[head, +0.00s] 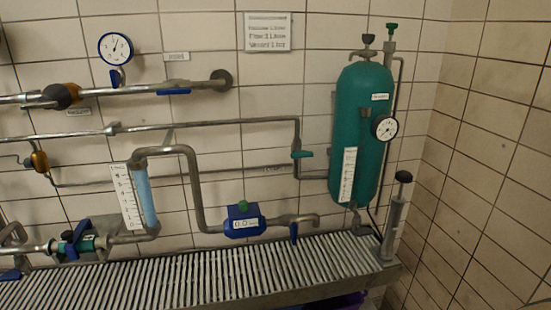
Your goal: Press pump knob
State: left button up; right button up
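A hand pump (395,225) with a grey cylinder stands upright at the right end of the slatted grating, in the head view. Its black knob (404,177) sits on top, on a short rod above the cylinder. Neither of my grippers shows in the head view, so nothing is seen touching the knob.
A green tank (362,135) with a gauge (386,128) stands just left of and behind the pump. Pipes with valves run along the tiled wall to the left. The slatted grating (200,277) lies below. A bare tiled wall (485,170) bounds the right.

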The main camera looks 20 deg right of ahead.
aim_at(403, 177)
jog(key=z, duration=1.65)
